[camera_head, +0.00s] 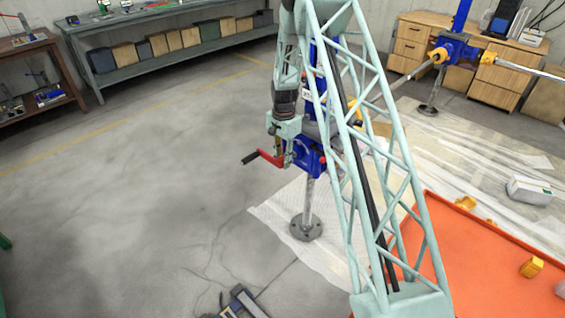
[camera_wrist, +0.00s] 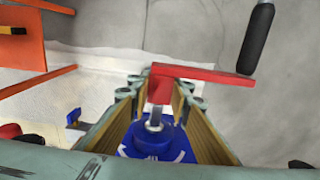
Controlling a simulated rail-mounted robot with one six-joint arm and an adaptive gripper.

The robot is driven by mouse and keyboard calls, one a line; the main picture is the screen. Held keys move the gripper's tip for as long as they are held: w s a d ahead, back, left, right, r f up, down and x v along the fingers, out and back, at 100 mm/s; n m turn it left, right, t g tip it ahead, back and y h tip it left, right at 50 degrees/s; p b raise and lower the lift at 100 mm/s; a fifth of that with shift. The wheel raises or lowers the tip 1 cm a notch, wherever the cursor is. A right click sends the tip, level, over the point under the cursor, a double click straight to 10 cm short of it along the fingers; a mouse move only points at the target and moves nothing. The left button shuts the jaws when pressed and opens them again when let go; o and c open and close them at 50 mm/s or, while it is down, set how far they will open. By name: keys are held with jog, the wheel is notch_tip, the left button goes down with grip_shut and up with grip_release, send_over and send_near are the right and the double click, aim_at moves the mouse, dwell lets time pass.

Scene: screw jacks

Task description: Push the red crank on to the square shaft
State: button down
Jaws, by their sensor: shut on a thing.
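The red crank (camera_head: 268,158) has a black handle that points left in the head view. In the wrist view the red crank (camera_wrist: 202,74) lies across the fingertips, its black handle up to the right. My gripper (camera_head: 287,152) is shut on the crank's hub, beside the blue gearbox (camera_head: 305,155) of a screw jack. In the wrist view my gripper (camera_wrist: 161,95) has a finger on each side of the hub. The bright metal shaft (camera_wrist: 155,122) comes out of the blue gearbox (camera_wrist: 157,140) in line with the hub. Whether the shaft enters the hub is unclear.
The jack stands on a round grey base (camera_head: 306,228) on white sheeting. An orange table (camera_head: 465,260) with yellow parts is at the right. A second blue jack (camera_head: 455,50) stands at the back right. The floor at the left is clear.

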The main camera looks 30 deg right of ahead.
jog(key=shift+w+d, duration=0.25)
jog(key=shift+d, duration=0.45)
jog(key=shift+w+d, duration=0.2)
jog(key=shift+d, duration=0.45)
jog(key=shift+w+d, duration=0.25)
jog(key=shift+d, duration=0.45)
dwell(1.1)
jog(key=shift+s+a, duration=0.2)
jog(key=shift+a, duration=0.15)
dwell(0.3)
jog(key=shift+a, duration=0.15)
jog(key=shift+s+a, duration=0.1)
jog(key=shift+a, duration=0.3)
jog(key=shift+s+a, duration=0.2)
jog(key=shift+a, duration=0.4)
jog(key=shift+s+a, duration=0.15)
jog(key=shift+a, duration=0.4)
dwell(0.3)
jog(key=shift+w+d, duration=0.15)
jog(key=shift+d, duration=0.35)
dwell(1.7)
